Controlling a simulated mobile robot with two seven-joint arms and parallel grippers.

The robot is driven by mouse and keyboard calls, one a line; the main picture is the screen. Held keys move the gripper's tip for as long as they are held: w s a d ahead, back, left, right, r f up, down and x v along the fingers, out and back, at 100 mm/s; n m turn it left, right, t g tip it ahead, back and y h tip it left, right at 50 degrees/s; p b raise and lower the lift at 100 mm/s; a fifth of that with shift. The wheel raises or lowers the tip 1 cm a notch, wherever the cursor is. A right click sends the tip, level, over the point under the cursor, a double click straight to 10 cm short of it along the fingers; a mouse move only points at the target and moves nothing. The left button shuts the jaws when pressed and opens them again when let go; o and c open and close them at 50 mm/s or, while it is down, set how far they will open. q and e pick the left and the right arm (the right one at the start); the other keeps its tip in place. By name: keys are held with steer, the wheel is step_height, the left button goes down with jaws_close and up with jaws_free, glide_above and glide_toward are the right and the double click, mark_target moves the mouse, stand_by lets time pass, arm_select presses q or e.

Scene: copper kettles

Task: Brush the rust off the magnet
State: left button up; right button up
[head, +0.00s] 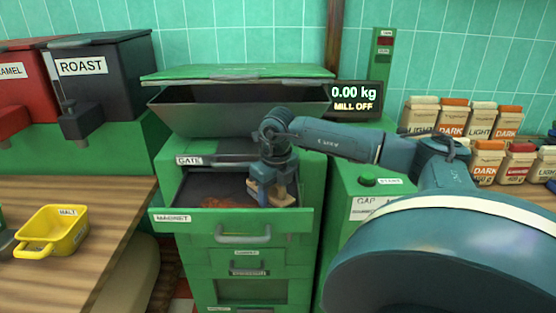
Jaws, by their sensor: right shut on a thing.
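The drawer labelled MAGNET (290,221) is pulled out of the green cabinet. Its dark inside shows, with a reddish-brown rust patch (228,202) near the front, left of my gripper. My right gripper (271,192) points down into the drawer's right part. It is shut on a light wooden piece that looks like a brush (284,199). The fingers hide part of the brush, and I cannot tell whether it touches the drawer's floor. My left gripper is not in view.
A green-lidded grey hopper (235,115) stands above the drawer. A yellow MALT scoop (53,232) lies on the wooden counter (100,195) at left. The START button (368,180) is right of the drawer. Several bags (453,118) stand at far right.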

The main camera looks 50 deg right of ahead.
steer(key=shift+w+a+p, duration=0.75)
steer(key=shift+w+a, duration=1.15)
steer(key=shift+w, duration=0.2)
steer(key=shift+w+a, duration=0.9)
steer(key=shift+w, duration=0.15)
steer(key=shift+w+a+p, duration=0.2)
steer(key=shift+w+a, duration=0.75)
steer(key=shift+w, duration=0.2)
steer(key=shift+w+a+p, duration=0.2)
steer(key=shift+w+a, duration=0.75)
steer(key=shift+w, duration=0.15)
steer(key=shift+w+a+f, duration=0.1)
steer(key=shift+w+a, duration=1.05)
steer(key=shift+w, duration=0.2)
steer(key=shift+d, duration=0.1)
